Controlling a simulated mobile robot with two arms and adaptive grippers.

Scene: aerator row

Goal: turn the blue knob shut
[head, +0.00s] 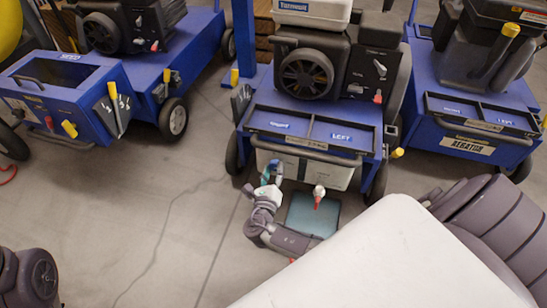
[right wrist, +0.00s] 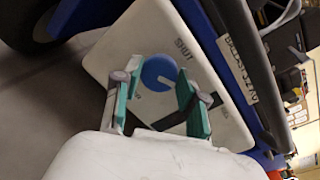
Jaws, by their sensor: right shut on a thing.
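The blue knob (right wrist: 158,73) is a round disc on a white tank face (right wrist: 120,38), with the word SHUT printed beside it in the right wrist view. My right gripper (right wrist: 160,72) has its green fingers on either side of the knob and is shut on it. In the head view my right gripper (head: 270,172) reaches the left part of the white tank (head: 335,178) under the middle blue machine (head: 315,132). There the knob is mostly hidden by the fingers. My left gripper is out of view.
A red-handled tap (head: 319,195) sticks out right of my right gripper, above a teal pan (head: 325,222) on the floor. Similar blue machines stand at left (head: 85,112) and right (head: 505,104). Concrete floor is clear at left.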

